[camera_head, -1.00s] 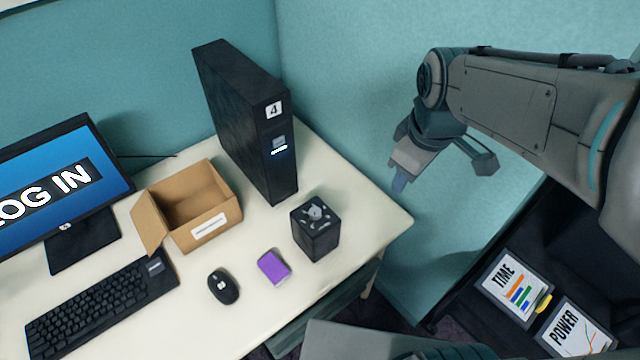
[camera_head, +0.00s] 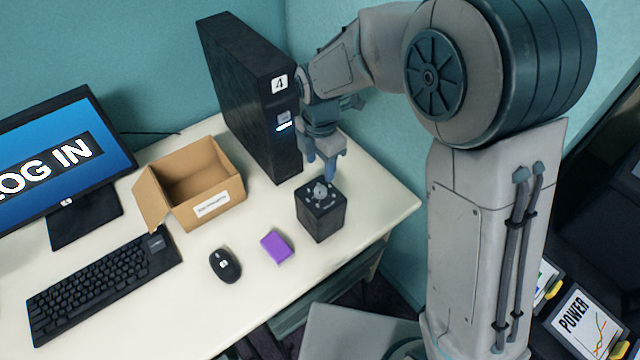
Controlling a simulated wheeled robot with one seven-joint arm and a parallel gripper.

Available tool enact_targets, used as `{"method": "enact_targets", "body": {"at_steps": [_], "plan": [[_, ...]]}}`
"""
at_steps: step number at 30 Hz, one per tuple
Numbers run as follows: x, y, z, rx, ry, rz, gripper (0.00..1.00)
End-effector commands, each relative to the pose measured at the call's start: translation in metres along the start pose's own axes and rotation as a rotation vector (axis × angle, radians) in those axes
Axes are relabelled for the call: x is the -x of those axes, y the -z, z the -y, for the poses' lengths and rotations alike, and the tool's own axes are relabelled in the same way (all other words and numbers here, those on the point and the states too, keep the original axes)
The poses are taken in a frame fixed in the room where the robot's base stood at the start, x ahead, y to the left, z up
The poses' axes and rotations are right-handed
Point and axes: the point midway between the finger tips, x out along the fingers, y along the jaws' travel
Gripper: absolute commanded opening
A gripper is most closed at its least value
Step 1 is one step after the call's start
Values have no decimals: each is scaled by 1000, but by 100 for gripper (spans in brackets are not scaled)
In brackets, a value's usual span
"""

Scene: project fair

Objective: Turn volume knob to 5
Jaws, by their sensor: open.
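The volume knob (camera_head: 320,190) is a grey dial on top of a small black box (camera_head: 321,222) near the right end of the desk. Pale marks surround the knob, but they are too small to read. My gripper (camera_head: 322,168) is open and points down just above and behind the knob. I cannot tell whether its fingertips touch the box top. No other view shows the gap between them.
A black computer tower (camera_head: 262,95) marked 4 stands close behind and left of my gripper. A purple block (camera_head: 277,246), a mouse (camera_head: 225,265), an open cardboard box (camera_head: 206,186), a keyboard (camera_head: 100,290) and a monitor (camera_head: 70,165) lie further left on the desk (camera_head: 330,268).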

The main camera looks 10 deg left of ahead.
Motion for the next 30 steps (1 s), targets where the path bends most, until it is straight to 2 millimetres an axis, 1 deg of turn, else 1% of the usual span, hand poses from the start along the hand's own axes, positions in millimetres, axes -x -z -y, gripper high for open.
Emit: {"method": "enact_targets", "body": {"at_steps": [1, 6, 9, 12, 18, 26, 27, 29, 30], "plan": [[-12, 1, 2, 1, 7, -1, 50], [-48, 0, 1, 0, 6, -1, 50], [-65, 1, 1, 0, 5, 0, 50], [-77, 0, 1, -1, 4, -1, 50], [-88, 0, 1, -2, 1, 0, 50], [-90, 0, 0, -2, -1, 0, 50], [-89, 0, 0, -2, -1, 0, 45], [-89, 0, 0, -2, 0, 0, 28], [-89, 0, 0, -2, 0, 0, 17]]}}
